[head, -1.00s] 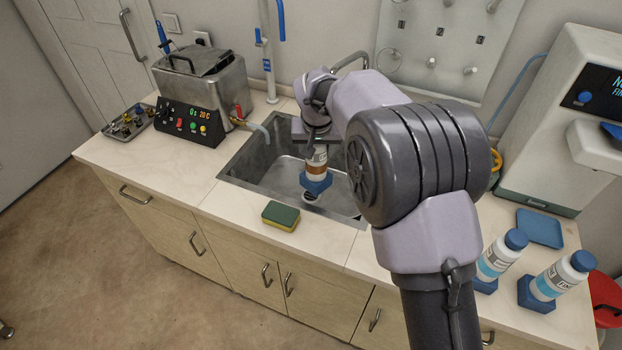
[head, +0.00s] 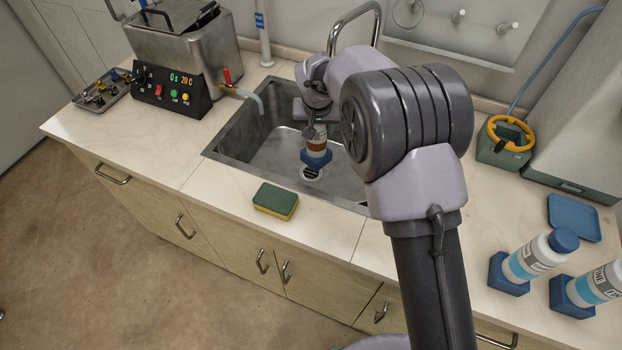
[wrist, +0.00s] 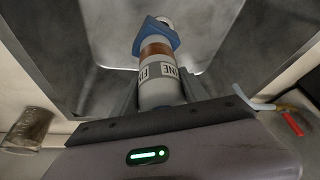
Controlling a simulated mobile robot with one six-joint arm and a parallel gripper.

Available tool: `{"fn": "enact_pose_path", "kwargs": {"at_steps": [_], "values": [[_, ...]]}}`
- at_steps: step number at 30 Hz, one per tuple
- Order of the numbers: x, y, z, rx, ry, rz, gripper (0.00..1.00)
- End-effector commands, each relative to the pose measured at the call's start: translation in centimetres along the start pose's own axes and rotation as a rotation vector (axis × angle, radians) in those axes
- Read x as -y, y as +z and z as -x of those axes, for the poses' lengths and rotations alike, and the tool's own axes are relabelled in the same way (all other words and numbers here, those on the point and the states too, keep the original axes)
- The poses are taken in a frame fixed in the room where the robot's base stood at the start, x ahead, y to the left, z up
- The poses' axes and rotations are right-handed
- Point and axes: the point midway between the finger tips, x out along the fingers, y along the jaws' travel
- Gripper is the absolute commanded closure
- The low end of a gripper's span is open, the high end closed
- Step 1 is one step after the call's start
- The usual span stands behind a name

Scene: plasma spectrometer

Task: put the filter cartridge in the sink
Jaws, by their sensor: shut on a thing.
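The filter cartridge (head: 318,146) is a white cylinder with a brown band, a printed label and a blue square end piece. It hangs roughly upright, blue end down, within the outline of the sink (head: 268,152) and just above the drain in the head view. My gripper (head: 314,122) is shut on its upper part. In the wrist view the cartridge (wrist: 157,68) sits between the fingers, its blue end pointing away from my gripper towards the sink floor. I cannot tell whether the blue end touches the floor.
A green and yellow sponge (head: 275,201) lies in front of the sink. A curved faucet (head: 355,28) stands behind it. A heated bath (head: 180,60) with a tap is at left. Two blue-banded bottles (head: 540,255) (head: 592,287) in blue holders stand at right, near a blue tray (head: 573,218).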

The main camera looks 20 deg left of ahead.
Motion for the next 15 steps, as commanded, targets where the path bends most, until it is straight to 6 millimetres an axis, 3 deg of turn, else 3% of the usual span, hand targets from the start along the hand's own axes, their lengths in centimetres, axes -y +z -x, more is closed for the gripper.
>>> {"fn": "enact_pose_path", "kwargs": {"at_steps": [15], "values": [[0.0, 3.9, -9.4, 0.000, 0.000, 0.000, 1.00]]}}
